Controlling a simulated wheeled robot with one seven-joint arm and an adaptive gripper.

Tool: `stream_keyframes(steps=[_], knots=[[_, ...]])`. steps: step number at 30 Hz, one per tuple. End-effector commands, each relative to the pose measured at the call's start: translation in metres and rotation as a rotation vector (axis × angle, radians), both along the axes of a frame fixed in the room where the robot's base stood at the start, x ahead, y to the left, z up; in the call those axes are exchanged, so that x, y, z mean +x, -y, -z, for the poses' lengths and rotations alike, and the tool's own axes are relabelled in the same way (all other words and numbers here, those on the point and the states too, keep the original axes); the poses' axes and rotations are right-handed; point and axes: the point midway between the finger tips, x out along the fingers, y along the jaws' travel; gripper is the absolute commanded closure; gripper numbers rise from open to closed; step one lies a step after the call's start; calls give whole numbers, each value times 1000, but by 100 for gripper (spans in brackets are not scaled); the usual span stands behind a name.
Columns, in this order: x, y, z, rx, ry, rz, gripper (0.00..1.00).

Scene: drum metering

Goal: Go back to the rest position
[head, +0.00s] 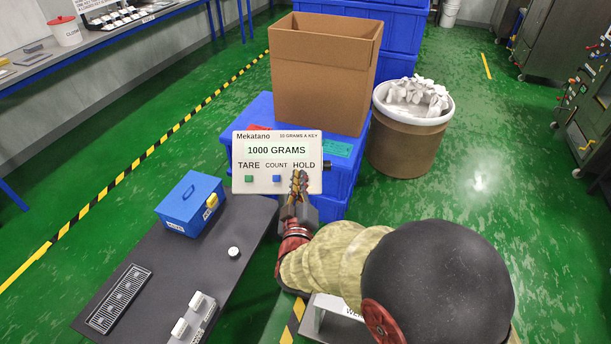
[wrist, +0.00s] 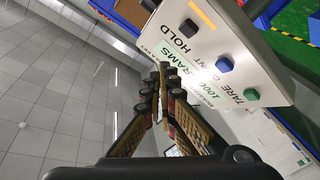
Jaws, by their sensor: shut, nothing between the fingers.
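My gripper (head: 299,184) is shut and empty, with its fingertips close to the lower right of the scale display panel (head: 277,163). The panel reads 1000 GRAMS and carries the words TARE, COUNT and HOLD, with a green button (head: 249,179) and a blue button (head: 276,179) below. The HOLD button is hidden behind my gripper in the head view. In the wrist view my gripper's fingers (wrist: 163,75) meet at the tips beside the panel (wrist: 215,50), and a gap between tips and panel cannot be judged.
An open cardboard box (head: 322,75) stands on a blue crate behind the panel. A brown drum (head: 407,140) with white pieces stands at its right. A dark bench (head: 185,265) at lower left holds a blue box (head: 190,204) and a small white knob (head: 233,252). Green floor is open at right.

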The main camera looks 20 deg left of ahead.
Motion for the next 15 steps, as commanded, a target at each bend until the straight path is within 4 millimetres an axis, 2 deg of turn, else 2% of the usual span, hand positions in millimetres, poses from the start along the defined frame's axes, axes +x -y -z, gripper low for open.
stream_keyframes(steps=[8, 11, 14, 15], knots=[[0, -1, 2, 30, -17, -3, 100], [-4, -9, 27, 79, -126, -33, 100], [-21, -21, 75, 112, -315, -86, 100], [-32, -25, 96, 121, -405, -105, 100]])
